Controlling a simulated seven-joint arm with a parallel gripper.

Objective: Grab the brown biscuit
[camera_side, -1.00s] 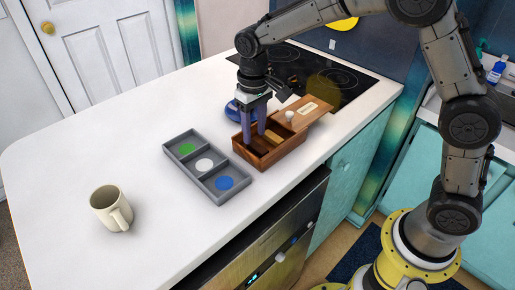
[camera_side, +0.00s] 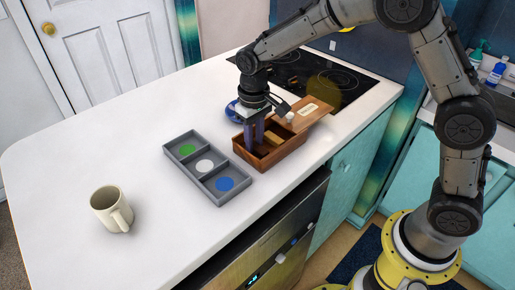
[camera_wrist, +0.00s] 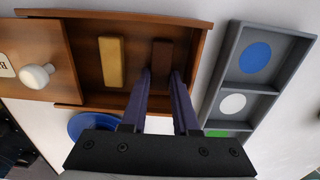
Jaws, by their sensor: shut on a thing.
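The brown biscuit (camera_wrist: 162,55) is a dark bar lying in the wooden box, between my fingertips in the wrist view. My gripper (camera_wrist: 163,76) is shut on its near part, and its purple fingers hide some of it. In the side view my gripper (camera_side: 254,147) reaches down into the left part of the wooden box (camera_side: 283,153), and the brown biscuit cannot be made out there. The box also shows in the wrist view (camera_wrist: 197,50). A yellow-tan biscuit (camera_wrist: 112,61) lies beside the brown one, apart from my fingers.
The box's lid (camera_side: 312,106) with a round knob is slid partly off to the right. A grey three-compartment tray (camera_side: 211,197) with green, white and blue discs stands left of the box. A blue dish (camera_side: 232,110) is behind the box, and a cream mug (camera_side: 107,209) stands far left.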

